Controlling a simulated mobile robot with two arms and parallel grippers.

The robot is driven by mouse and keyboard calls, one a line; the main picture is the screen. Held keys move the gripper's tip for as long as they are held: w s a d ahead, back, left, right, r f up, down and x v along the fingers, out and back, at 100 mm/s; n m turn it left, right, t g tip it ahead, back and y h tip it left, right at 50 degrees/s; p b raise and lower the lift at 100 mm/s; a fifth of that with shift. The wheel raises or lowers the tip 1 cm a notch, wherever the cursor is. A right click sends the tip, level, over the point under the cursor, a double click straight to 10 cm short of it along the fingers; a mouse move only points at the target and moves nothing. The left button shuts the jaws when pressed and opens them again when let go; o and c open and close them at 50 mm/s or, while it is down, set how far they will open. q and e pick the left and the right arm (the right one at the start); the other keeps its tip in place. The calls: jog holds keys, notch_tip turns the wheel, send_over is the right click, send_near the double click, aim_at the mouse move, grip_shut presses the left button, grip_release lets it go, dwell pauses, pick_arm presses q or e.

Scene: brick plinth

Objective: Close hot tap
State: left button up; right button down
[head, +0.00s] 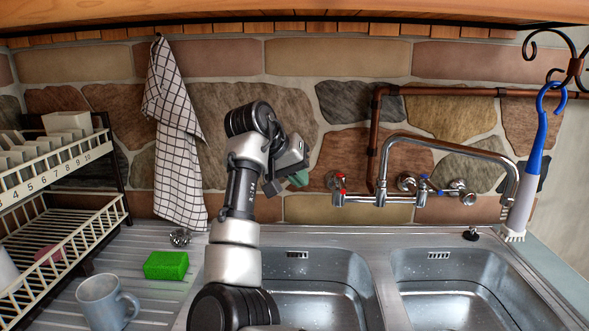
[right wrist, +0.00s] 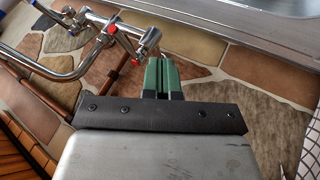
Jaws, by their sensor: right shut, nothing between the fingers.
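The hot tap (head: 339,183), with red on its handle, is the left knob of the wall-mounted chrome mixer (head: 380,199). The cold tap (head: 428,183), marked blue, is on its right. My right gripper (head: 299,179) has green fingertips and is left of the hot tap, apart from it, in front of the stone wall. In the right wrist view its fingers (right wrist: 162,76) are together and empty, and the hot tap's knob (right wrist: 148,38) lies just beyond their tips. That view is turned over, so the mixer shows at upper left. My left gripper is not in view.
Two steel sink basins (head: 440,290) lie below the mixer. A dish rack (head: 60,220), a grey-blue mug (head: 100,303) and a green sponge (head: 166,265) are at left. A checked towel (head: 178,150) hangs on the wall. A blue-handled brush (head: 530,160) hangs at right.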

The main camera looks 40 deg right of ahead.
aim_at(341, 186)
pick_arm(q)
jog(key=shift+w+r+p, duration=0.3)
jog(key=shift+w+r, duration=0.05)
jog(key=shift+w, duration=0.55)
pick_arm(e)
jog(key=s+d+f, duration=0.2)
jog(key=d+f, duration=0.1)
jog(key=d, duration=0.3)
jog(key=shift+s+d, duration=0.15)
jog(key=shift+s, duration=0.1)
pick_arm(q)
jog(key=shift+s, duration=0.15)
